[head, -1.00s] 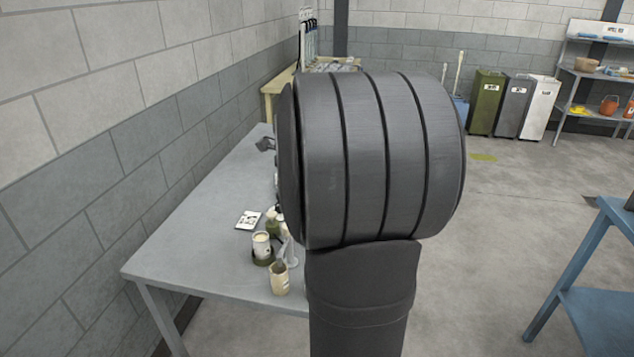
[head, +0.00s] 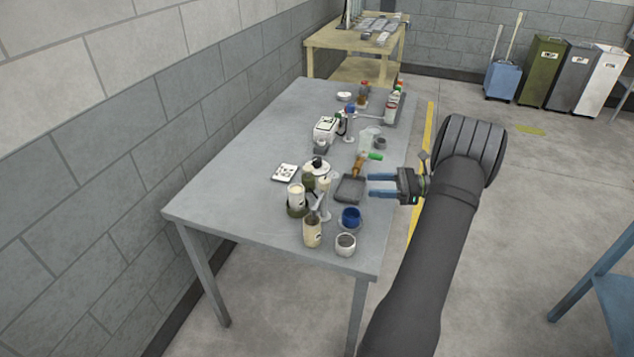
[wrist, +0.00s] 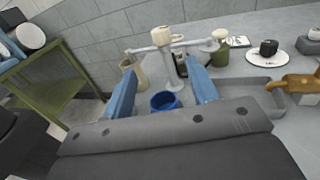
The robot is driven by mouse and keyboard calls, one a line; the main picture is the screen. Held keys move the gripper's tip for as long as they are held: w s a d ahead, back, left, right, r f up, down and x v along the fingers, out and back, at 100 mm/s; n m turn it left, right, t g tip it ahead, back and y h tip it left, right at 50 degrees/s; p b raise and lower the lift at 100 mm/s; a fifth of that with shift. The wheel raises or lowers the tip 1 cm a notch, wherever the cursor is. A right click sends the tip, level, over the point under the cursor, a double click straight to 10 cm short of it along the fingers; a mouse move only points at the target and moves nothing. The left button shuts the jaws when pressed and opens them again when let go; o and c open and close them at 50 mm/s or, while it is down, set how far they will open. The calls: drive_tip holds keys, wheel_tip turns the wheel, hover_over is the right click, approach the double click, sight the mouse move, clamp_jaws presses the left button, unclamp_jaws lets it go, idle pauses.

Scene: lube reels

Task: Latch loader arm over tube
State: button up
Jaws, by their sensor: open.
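My gripper (head: 370,185) is open and empty, with its blue fingers pointing left over the table's right edge in the head view. In the wrist view the open fingers (wrist: 160,70) frame a grey post stand (wrist: 170,62) with a crossbar and a cream cylinder (wrist: 163,36) on top. The stand is beyond the fingertips and apart from them. In the head view this stand (head: 326,205) is left of and nearer than my gripper, among cups. I cannot tell for sure which part is the loader arm or the tube, nor whether any latch is closed.
Near the stand are a blue cup (head: 350,215), a grey cup (head: 345,244), a tan cup (head: 312,232) and a white container on a green base (head: 297,197). A dark tray (head: 350,189) lies beside the fingertips. The table's (head: 220,195) left side is clear.

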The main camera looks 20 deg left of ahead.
sight(324, 186)
drive_tip(key=x, duration=1.7)
drive_tip(key=shift+w, duration=0.2)
